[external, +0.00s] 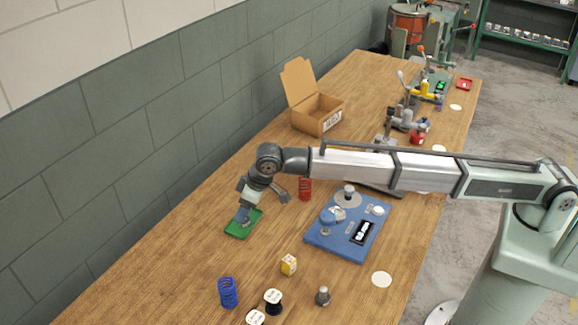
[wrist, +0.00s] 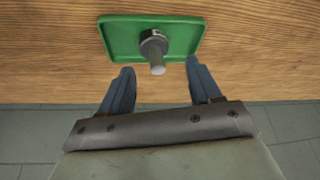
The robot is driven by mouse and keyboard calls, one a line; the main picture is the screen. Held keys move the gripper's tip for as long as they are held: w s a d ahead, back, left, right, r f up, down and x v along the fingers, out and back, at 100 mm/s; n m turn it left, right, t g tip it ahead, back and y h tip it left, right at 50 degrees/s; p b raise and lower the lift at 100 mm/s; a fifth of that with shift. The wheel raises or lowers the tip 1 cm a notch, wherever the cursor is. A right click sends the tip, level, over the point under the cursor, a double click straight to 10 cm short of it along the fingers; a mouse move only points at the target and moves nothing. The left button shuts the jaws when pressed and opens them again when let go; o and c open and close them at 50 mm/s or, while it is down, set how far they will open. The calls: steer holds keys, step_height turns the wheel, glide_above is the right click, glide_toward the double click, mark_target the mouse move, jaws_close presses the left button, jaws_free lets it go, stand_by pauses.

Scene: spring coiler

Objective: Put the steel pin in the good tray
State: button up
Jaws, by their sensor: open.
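The green tray (external: 237,232) lies on the wooden bench near the wall and also shows in the wrist view (wrist: 118,38). I take it to be the good tray, though no label shows. A steel pin (wrist: 154,48) with a wider dark collar stands in the tray near its front edge. My gripper (wrist: 160,66) is open, its two blue-grey fingers apart on either side of the pin, not touching it. In the external view my gripper (external: 243,213) is low over the tray and hides the pin.
A similar steel piece (external: 322,296) stands at the front of the bench. Nearby are a blue spring (external: 228,293), a yellow-and-white block (external: 288,264) and a black spool (external: 273,302). A blue fixture plate (external: 322,237), red spring (external: 305,189) and open cardboard box (external: 316,117) stand to the right and behind.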

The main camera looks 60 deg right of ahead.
steer(key=v, duration=0.8)
